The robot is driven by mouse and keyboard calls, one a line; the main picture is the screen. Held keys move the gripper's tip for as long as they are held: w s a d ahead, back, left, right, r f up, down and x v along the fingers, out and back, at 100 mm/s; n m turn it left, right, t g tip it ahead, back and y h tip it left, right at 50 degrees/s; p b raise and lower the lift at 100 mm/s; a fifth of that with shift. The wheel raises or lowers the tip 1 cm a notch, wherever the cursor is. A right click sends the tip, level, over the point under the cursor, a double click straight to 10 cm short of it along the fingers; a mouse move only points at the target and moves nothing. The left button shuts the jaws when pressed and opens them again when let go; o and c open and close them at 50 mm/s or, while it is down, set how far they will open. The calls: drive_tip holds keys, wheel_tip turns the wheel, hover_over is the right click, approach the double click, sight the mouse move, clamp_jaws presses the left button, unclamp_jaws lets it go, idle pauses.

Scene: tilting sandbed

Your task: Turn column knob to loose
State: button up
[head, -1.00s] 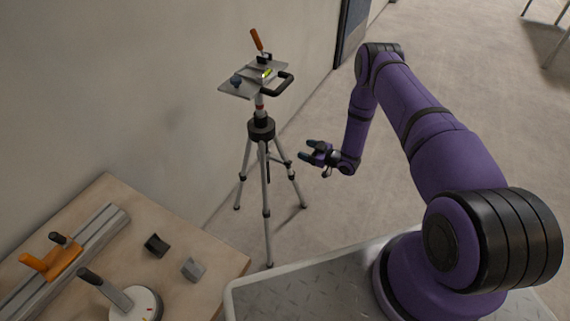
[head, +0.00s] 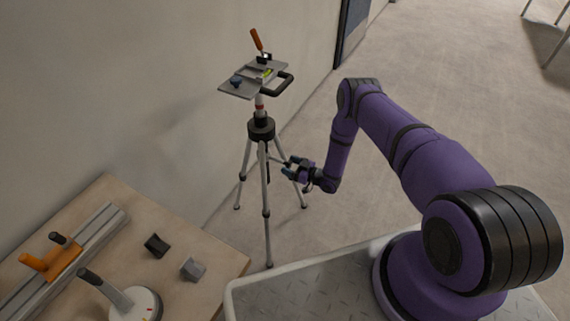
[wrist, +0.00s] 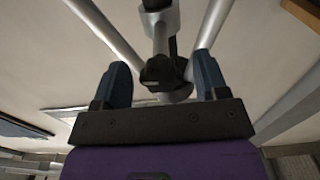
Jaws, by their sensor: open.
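The tripod (head: 266,190) stands on the floor by the wall, with a black collar (head: 261,128) at the top of its legs. My gripper (head: 288,167) is open and empty beside the legs, below the collar, in the head view. In the wrist view a black knob (wrist: 158,70) on the tripod shows in the gap between my fingers (wrist: 162,75), which are apart on either side of it. I cannot tell how far beyond the fingertips it is, or its setting. The knob cannot be made out in the head view.
A tilting plate (head: 238,90) with a black handle and an orange lever (head: 257,40) tops the tripod. Silver legs (wrist: 103,25) spread on both sides of my fingers. A wooden table (head: 190,235) with tools stands at lower left.

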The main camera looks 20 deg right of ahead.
drive_tip(key=shift+x, duration=1.3)
drive_tip(key=shift+c, duration=0.2)
drive_tip(key=c, duration=0.9)
